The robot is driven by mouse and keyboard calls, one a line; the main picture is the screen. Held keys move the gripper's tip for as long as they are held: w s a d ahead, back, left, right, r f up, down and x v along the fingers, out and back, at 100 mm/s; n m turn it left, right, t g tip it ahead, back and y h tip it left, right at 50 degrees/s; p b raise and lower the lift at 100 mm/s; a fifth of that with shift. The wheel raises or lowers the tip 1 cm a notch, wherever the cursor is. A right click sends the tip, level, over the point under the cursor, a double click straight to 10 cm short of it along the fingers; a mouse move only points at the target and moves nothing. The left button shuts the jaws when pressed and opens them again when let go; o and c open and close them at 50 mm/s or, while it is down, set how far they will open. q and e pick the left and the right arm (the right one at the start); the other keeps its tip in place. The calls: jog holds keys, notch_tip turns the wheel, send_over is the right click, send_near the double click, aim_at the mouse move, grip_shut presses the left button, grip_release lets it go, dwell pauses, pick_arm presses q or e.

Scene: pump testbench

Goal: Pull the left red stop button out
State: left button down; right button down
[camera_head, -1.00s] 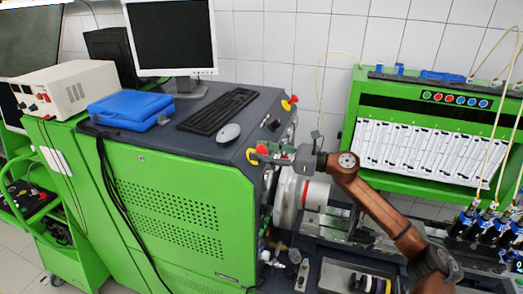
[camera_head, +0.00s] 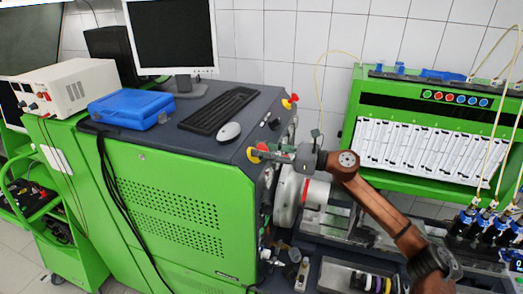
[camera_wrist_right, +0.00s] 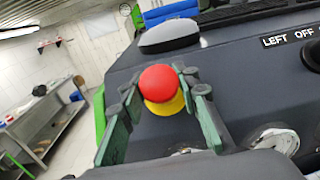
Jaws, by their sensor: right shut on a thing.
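The left red stop button (camera_wrist_right: 160,83) is a red mushroom cap on a yellow base, on the dark sloped panel of the green testbench. In the right wrist view it sits between the two green-padded fingers of my right gripper (camera_wrist_right: 162,97), which is shut on it. In the head view the button (camera_head: 263,148) shows at the bench's near corner, partly covered by my right gripper (camera_head: 272,153). A second red stop button (camera_head: 293,97) on a yellow base is farther back on the panel. My left gripper is not in view.
A mouse (camera_head: 229,132), a keyboard (camera_head: 219,109) and a blue case (camera_head: 131,110) lie on the bench top (camera_head: 200,148). A monitor (camera_head: 172,38) stands behind them. A green rack (camera_head: 435,82) with white charts stands at the right.

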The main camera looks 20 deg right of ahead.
jog(key=shift+d, duration=0.1)
jog(key=shift+s+d+r+b, duration=0.25)
jog(key=shift+d+r+b, duration=0.25)
jog(key=shift+b, duration=0.2)
jog(key=shift+r, duration=0.15)
jog(key=c, duration=1.9)
grip_release()
jog(key=shift+c, duration=0.2)
jog(key=o, duration=0.5)
jog(key=shift+d, duration=0.1)
jog(key=shift+a, duration=0.2)
jog(key=v, duration=1.2)
